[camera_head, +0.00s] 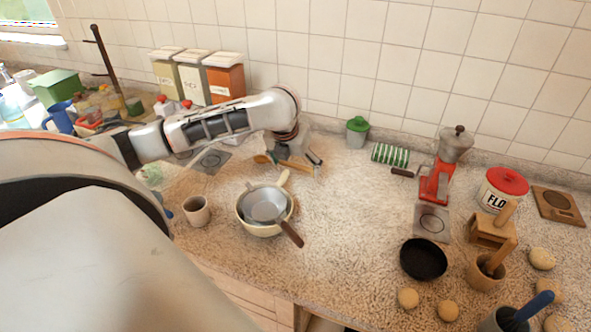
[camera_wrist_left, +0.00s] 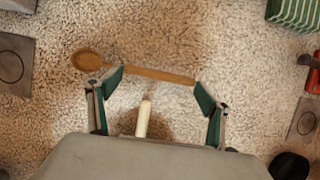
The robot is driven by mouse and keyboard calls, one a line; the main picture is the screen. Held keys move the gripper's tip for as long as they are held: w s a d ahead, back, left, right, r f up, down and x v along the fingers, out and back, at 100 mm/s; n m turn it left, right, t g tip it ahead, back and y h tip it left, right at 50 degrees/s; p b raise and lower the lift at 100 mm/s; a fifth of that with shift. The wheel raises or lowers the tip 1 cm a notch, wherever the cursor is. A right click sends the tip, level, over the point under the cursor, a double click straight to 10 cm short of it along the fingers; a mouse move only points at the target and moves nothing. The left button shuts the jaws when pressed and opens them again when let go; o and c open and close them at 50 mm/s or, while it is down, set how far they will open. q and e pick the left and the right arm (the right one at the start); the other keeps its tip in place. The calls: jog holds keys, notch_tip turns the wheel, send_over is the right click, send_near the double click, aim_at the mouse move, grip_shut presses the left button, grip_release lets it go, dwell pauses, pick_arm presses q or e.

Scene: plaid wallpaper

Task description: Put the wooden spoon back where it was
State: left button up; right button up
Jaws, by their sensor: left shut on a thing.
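The wooden spoon (camera_head: 294,166) is at my left gripper (camera_head: 296,163), over the back middle of the counter. In the left wrist view the spoon (camera_wrist_left: 150,73) lies crosswise between the spread fingertips of my left gripper (camera_wrist_left: 158,86). Its round bowl sticks out past the left finger, and its handle end is at the right finger. The gripper is shut on the spoon lengthwise. I cannot tell how far the spoon is above the counter. My right gripper is not in view.
A dark square plate (camera_head: 211,160) lies left. The counter (camera_head: 345,215) right of the pans is clear.

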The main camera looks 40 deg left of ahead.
pick_arm(q)
notch_tip(320, 180, down, 2)
jog(key=shift+f, duration=0.1)
jog(key=o, duration=1.1)
jog(key=shift+c, duration=0.2)
jog(key=shift+r, duration=0.2)
jog(key=v, duration=1.1)
jog(key=shift+s+r, duration=0.15)
jog(key=shift+r, duration=0.25)
